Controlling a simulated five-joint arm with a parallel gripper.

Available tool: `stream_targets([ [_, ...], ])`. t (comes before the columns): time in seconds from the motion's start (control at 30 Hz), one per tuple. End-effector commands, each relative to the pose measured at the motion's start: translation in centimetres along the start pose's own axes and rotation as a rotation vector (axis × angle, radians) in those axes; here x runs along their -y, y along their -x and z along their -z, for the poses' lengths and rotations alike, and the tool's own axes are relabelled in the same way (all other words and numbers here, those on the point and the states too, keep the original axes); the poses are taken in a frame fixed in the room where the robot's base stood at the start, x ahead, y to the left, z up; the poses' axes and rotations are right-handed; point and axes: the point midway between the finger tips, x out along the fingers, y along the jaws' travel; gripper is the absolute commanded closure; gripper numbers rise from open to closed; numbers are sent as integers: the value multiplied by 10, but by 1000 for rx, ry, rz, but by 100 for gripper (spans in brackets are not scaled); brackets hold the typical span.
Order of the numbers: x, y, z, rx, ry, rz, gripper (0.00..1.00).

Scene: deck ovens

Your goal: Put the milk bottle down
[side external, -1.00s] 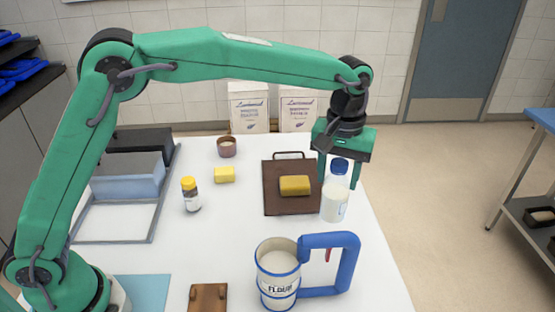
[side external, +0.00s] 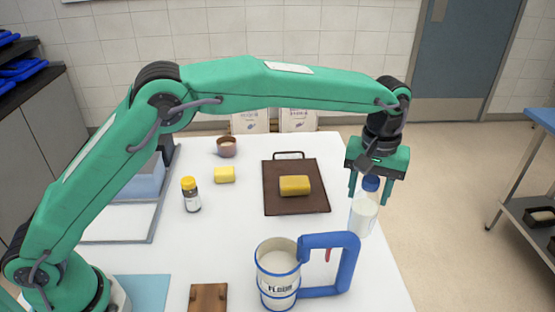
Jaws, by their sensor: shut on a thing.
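The milk bottle (side external: 363,215), clear with white milk and a blue cap, is near the right edge of the white table. My gripper (side external: 370,194) is above it, with its green fingers on either side of the cap and neck. It is shut on the bottle, which hangs slightly tilted below the fingers. I cannot tell whether its base touches the table or is just above it.
A blue-handled flour sifter (side external: 279,277) stands in front of the bottle. A brown board (side external: 280,205) with a yellow block (side external: 294,186) lies to its left. A yellow-capped jar (side external: 190,196) stands further left. The table (side external: 233,235) is clear between jar and sifter.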

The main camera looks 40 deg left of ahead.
Motion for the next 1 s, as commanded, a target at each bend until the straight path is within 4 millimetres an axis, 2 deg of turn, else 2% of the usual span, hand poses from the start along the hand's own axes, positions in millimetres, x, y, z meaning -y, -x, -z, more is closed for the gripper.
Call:
stream_targets([
  [0.2, 0, -26, 0, 0, 0, 0, 93],
  [0.57, 0, -36, 0, 0, 0, 0, 93],
  [0.9, 0, -75, 0, 0, 0, 0, 93],
  [1.0, 0, -80, 0, -1, 0, -1, 93],
])
